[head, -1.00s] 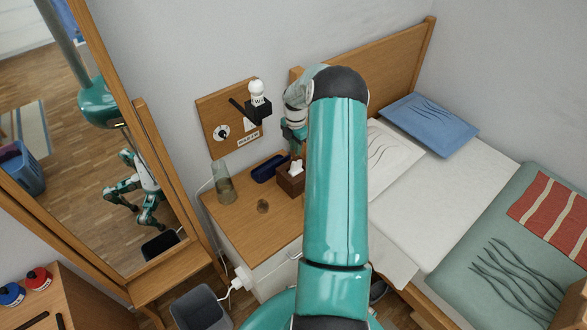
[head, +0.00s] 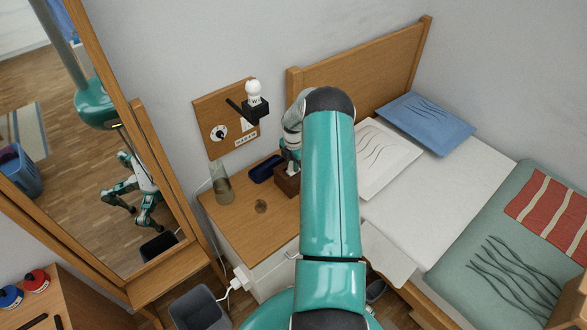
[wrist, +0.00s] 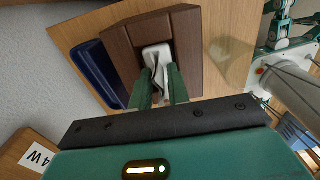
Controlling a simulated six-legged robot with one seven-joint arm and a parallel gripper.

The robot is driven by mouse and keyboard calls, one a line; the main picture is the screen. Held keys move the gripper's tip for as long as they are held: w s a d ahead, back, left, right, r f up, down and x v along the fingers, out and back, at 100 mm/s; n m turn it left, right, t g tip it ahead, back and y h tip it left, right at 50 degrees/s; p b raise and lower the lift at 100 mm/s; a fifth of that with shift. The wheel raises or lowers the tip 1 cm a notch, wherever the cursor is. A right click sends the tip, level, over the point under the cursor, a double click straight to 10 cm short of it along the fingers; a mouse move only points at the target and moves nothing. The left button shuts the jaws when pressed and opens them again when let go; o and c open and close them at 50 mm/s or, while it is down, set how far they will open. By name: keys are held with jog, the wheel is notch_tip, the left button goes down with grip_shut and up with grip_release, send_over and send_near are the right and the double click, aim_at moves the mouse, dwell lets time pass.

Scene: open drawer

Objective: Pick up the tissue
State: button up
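The white tissue (wrist: 157,57) sticks up from the slot of a brown wooden tissue box (wrist: 119,44). In the head view the box (head: 284,184) stands on the bedside cabinet, and the tissue is hidden there by my gripper (head: 290,168), which reaches down over it. In the wrist view my gripper (wrist: 160,82) has its two green fingers apart, with the tissue between their tips. A gap shows between the fingers. Whether either finger touches the tissue I cannot tell.
A dark blue case (head: 265,169) lies beside the box. A glass vase (head: 222,187) and a small brown item (head: 261,206) stand on the wooden cabinet top (head: 236,222). A wall board with a bulb lamp (head: 254,93) is behind. The bed (head: 432,190) is at the right.

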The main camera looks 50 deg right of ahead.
grip_shut()
jog(key=shift+r, duration=0.5)
notch_tip(320, 180, up, 2)
jog(key=shift+r, duration=0.1)
jog(key=s+a+r, duration=0.9)
jog(key=s+r, duration=0.1)
jog(key=shift+s, duration=0.4)
jog(key=shift+f, duration=0.1)
